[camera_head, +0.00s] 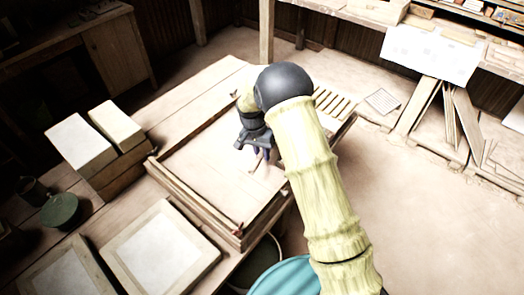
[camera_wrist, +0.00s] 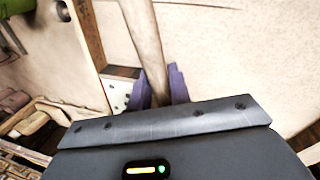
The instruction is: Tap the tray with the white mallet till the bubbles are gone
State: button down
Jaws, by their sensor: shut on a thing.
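The tray (camera_head: 193,204) is a shallow wooden frame on the workbench, with a smooth pale surface inside. My gripper (camera_head: 259,156) is over the right part of the tray, pointing down. In the wrist view my gripper (camera_wrist: 158,88) has its purple fingers shut on a pale wooden handle (camera_wrist: 144,38), which I take to be the mallet's. The mallet's head cannot be made out in either view. Whether the mallet touches the tray cannot be told. Bubbles are too small to see in these frames. My arm hides the tray's right side.
White-topped blocks (camera_head: 80,145) stand left of the tray. A framed pale slab (camera_head: 160,248) lies in front of it, and a dark green pot (camera_head: 61,210) sits at the left. A rack of wooden slats (camera_head: 334,103) is behind the arm. Open floor lies to the right.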

aim_at(262, 165)
jog(key=shift+f+b, duration=0.55)
jog(key=shift+f, duration=0.8)
jog(key=shift+r+p, duration=1.4)
jog(key=shift+r, duration=0.75)
jog(key=shift+f, duration=0.1)
notch_tip(262, 165, down, 5)
jog(key=b, duration=0.3)
notch_tip(262, 165, up, 5)
jog(key=p, duration=0.3)
